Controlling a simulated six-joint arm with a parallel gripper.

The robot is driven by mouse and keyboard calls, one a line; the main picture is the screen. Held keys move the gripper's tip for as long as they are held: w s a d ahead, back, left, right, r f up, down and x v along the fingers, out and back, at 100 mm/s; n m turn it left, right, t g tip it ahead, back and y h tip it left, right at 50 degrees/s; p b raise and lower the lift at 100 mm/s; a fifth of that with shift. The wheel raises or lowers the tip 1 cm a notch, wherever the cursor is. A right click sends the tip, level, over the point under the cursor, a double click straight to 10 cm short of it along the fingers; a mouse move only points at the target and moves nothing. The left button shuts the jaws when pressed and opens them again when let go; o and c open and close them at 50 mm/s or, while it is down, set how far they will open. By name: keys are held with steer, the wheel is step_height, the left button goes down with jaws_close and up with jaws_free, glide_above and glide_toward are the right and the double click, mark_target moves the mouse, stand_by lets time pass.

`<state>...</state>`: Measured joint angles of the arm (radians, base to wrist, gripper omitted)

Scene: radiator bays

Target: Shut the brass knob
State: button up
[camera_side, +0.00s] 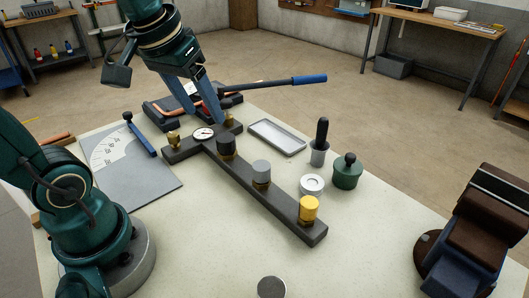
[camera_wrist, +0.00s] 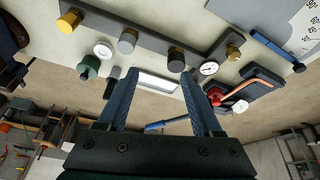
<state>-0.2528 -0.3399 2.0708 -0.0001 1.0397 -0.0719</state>
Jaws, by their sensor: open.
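A dark manifold bar (camera_side: 285,212) lies on the pale table. A brass knob (camera_side: 173,138) stands at its left end and also shows in the wrist view (camera_wrist: 232,52). A second brass-coloured piece (camera_side: 229,118) stands on the bar's far branch, close to the right finger and partly hidden. My gripper (camera_side: 207,122) is open, pointing down near the far branch beside the round gauge (camera_side: 203,133). In the wrist view my gripper (camera_wrist: 158,75) has its fingers wide apart, with nothing held between them. I cannot tell whether a finger touches the second brass piece.
A black knob (camera_side: 226,146), a grey knob (camera_side: 261,168) and a yellow knob (camera_side: 308,208) stand along the bar. A grey tray (camera_side: 276,137), a blue-handled tool (camera_side: 309,79) and a green pot (camera_side: 347,171) lie nearby.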

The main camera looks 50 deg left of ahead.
steer(key=w+a+f+n+g, duration=0.1)
steer(key=w+a+n, duration=0.1)
steer(key=a, duration=0.3)
steer(key=w+a+f+n+g, duration=0.1)
steer(key=a+f+n, duration=0.1)
steer(key=a, duration=0.2)
steer(key=n+g+h, duration=0.1)
steer(key=n+g, duration=0.1)
steer(key=n, duration=0.1)
glide_above(173, 134)
step_height(173, 134, down, 6)
steer(key=shift+f, duration=0.1)
steer(key=shift+a+f, duration=0.15)
steer(key=shift+f, duration=2.35)
jaws_close()
